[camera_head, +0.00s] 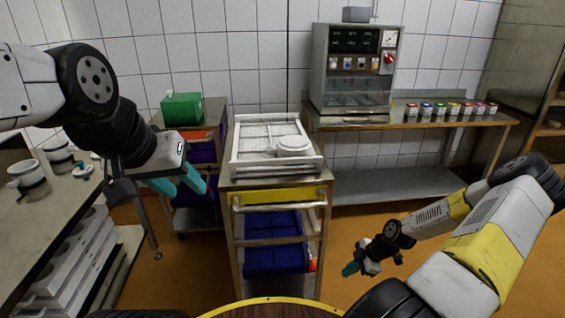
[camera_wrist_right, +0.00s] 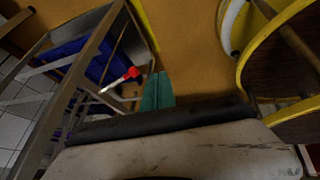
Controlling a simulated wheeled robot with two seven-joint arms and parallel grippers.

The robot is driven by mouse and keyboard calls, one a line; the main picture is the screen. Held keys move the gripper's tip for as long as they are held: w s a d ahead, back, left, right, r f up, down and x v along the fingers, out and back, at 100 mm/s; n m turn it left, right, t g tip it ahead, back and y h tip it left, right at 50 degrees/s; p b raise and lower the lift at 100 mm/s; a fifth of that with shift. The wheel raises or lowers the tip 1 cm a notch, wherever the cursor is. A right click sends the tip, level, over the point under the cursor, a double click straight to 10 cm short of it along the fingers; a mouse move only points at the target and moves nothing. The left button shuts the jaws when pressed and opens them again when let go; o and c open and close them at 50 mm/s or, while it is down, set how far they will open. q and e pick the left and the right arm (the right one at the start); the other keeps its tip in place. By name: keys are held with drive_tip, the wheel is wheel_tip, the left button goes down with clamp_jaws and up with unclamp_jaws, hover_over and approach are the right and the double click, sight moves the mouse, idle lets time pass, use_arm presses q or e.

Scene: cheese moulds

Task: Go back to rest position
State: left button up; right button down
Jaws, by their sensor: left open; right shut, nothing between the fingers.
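My left gripper (camera_head: 178,185) is at the left of the head view, with its teal fingers apart and nothing between them. It hangs in the air in front of the cart with the green box, left of the middle trolley. My right gripper (camera_head: 350,269) is low at the right of the head view, over the orange floor and right of the middle trolley. Its teal fingers lie together in the right wrist view (camera_wrist_right: 158,91), with nothing held.
The middle trolley (camera_head: 277,187) carries a white tray (camera_head: 236,165) with a round white mould (camera_head: 293,146); blue crates (camera_head: 273,260) sit below. A red-handled tool (camera_wrist_right: 132,73) is at its side. The left counter (camera_head: 55,215) holds white containers. Orange floor (camera_head: 410,265) is clear at right.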

wheel_tip(320, 180, up, 30)
drive_tip(key=s+a+m+h, duration=0.1)
drive_tip(key=a+m+h, duration=0.1)
drive_tip(key=m+h, duration=0.4)
drive_tip(key=s+a+r+m+t+y, duration=0.1)
drive_tip(key=s+a+r+m+t, duration=0.1)
drive_tip(key=s+a+r+m, duration=0.3)
drive_tip(key=s+a+r+m+t+y, duration=0.1)
drive_tip(key=s+a+r+m, duration=0.5)
drive_tip(key=s+r, duration=0.5)
wheel_tip(320, 180, up, 4)
drive_tip(key=shift+s+a+f+t+y, duration=0.15)
drive_tip(key=shift+s+t+y, duration=0.05)
drive_tip(key=shift+t+y, duration=0.2)
